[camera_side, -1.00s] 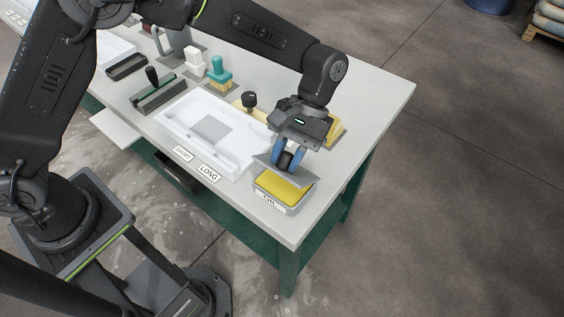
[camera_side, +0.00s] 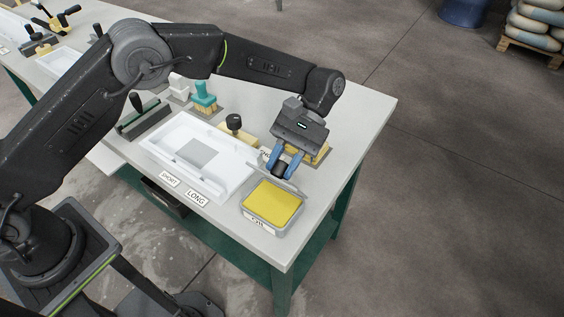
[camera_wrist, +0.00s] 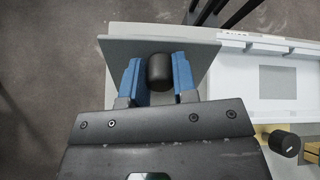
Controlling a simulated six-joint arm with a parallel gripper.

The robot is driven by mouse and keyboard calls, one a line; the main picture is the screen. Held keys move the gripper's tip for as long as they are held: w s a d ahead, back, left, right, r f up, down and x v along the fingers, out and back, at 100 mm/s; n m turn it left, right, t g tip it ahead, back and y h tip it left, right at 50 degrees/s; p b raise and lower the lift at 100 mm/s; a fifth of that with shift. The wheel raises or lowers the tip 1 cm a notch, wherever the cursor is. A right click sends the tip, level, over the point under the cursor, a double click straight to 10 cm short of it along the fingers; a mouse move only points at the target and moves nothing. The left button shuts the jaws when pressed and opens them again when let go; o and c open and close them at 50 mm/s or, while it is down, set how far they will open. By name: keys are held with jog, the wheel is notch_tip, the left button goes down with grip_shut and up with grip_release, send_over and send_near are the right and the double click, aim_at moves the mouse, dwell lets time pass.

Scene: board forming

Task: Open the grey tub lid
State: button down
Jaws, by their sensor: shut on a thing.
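The grey tub (camera_side: 274,231), labelled at its front, stands near the table's front right corner. Its top is uncovered and shows a yellow filling (camera_side: 272,202). The grey lid (camera_side: 297,191) is tilted steeply up at the back of the tub. My gripper (camera_side: 284,164) is shut on the lid's black knob (camera_side: 280,170), with one blue finger on each side. In the wrist view the knob (camera_wrist: 158,72) sits between the fingers, in front of the lid (camera_wrist: 205,52). I cannot tell whether the lid's lower edge touches the tub.
A white tray mould (camera_side: 171,166) lies left of the tub, behind SHORT and LONG labels. A yellow block with a black knob (camera_side: 235,122), a teal-handled brush (camera_side: 204,99) and a dark tool (camera_side: 142,118) stand behind. Another yellow item (camera_side: 321,152) is partly hidden behind my gripper.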

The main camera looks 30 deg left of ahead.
jog(key=c, duration=0.9)
grip_release()
jog(key=shift+s, duration=0.1)
